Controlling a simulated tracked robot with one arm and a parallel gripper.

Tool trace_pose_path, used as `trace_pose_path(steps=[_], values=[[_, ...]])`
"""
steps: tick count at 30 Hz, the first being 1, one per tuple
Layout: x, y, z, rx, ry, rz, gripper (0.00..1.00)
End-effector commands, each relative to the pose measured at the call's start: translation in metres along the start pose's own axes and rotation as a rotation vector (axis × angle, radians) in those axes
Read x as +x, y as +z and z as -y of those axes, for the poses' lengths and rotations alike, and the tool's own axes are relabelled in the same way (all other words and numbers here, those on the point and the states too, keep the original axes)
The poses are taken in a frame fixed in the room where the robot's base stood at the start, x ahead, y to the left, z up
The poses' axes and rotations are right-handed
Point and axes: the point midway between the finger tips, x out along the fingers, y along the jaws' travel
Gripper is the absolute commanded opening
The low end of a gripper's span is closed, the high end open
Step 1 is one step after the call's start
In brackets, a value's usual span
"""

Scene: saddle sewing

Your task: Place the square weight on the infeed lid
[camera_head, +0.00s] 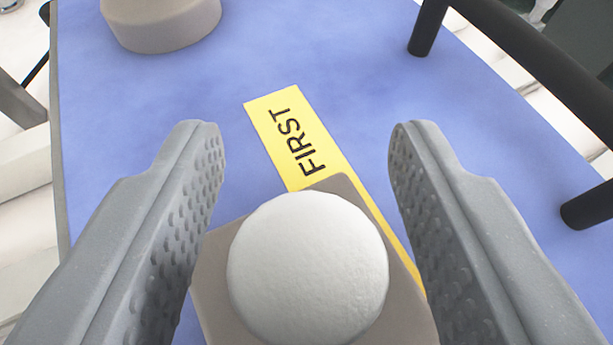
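The square weight (217,265) is a grey-brown block with a large white round knob (307,268) on top. It sits at the bottom middle of the picture, over part of a yellow label (296,135) that reads FIRST. My gripper (300,150) is open. Its two grey textured fingers stand left and right of the knob, with a visible gap on each side. The blue surface (140,110) under the weight carries the label; whether it is the infeed lid I cannot tell.
A round grey-brown object (162,25) stands on the blue surface at the top left, its top cut off. A black bar handle (530,60) with posts runs along the right side.

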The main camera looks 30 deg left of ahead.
Motion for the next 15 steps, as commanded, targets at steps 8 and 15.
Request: trace_pose_path(steps=[8,15], values=[[-0.005,-0.002,-0.001,0.0,0.001,0.0,0.45],[-0.033,-0.001,-0.001,0.002,0.002,0.002,0.45]])
